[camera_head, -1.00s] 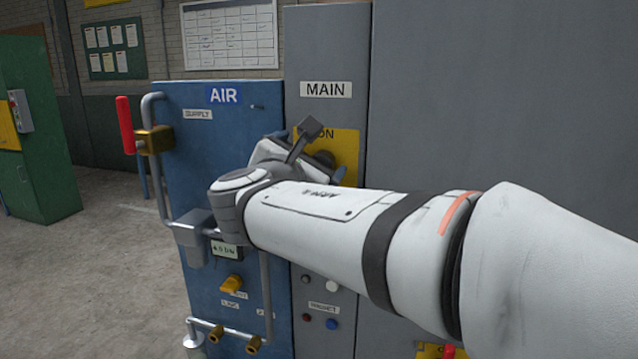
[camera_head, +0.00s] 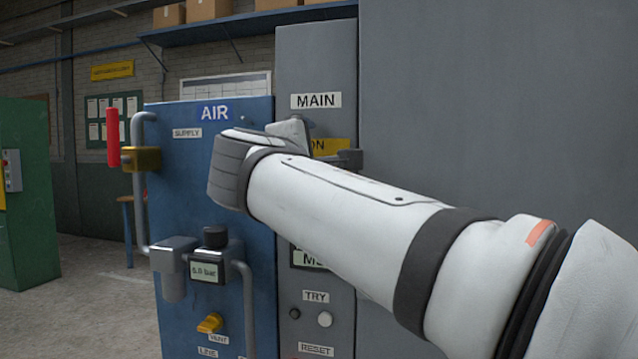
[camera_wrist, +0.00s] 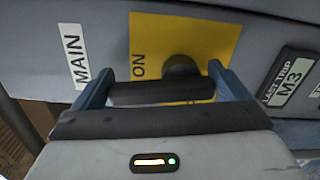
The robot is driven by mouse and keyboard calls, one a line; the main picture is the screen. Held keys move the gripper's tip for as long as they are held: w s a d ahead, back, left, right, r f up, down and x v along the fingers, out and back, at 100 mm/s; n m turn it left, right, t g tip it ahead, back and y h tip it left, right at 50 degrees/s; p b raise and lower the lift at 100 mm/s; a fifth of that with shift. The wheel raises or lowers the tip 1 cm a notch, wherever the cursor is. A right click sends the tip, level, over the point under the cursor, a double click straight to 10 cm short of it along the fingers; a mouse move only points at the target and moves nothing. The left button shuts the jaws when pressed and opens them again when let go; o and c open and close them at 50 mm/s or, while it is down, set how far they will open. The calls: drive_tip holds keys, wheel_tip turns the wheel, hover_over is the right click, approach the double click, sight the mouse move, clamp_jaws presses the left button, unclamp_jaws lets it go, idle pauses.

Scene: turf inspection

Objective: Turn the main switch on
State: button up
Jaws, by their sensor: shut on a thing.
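The main switch has a yellow plate (camera_wrist: 190,40) marked ON, with a dark rotary knob (camera_wrist: 180,68) and a dark handle bar (camera_wrist: 160,93), in the wrist view. My gripper (camera_wrist: 163,85) is shut on the handle, with a blue finger at each end of it. In the head view, a MAIN label (camera_head: 316,101) sits above the plate on a grey cabinet. My arm and wrist cover most of the switch there, leaving part of the plate and the word ON. In the wrist view the handle lies across the picture, roughly square to the MAIN lettering.
A blue AIR panel (camera_head: 180,220) with a red lever (camera_head: 113,138), a gauge (camera_head: 204,272) and pipes stands left of the cabinet. TRY and RESET buttons are below the switch. A large grey cabinet (camera_head: 490,110) is on the right. Open floor lies at left.

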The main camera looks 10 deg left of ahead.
drive_tip(key=shift+d+f+m+b, duration=0.2)
drive_tip(key=shift+m+b, duration=0.75)
drive_tip(key=shift+m, duration=0.05)
drive_tip(key=o, duration=1)
drive_tip(key=shift+s+r, duration=0.1)
drive_tip(key=s, duration=0.7)
drive_tip(key=shift+s+a+b, duration=0.3)
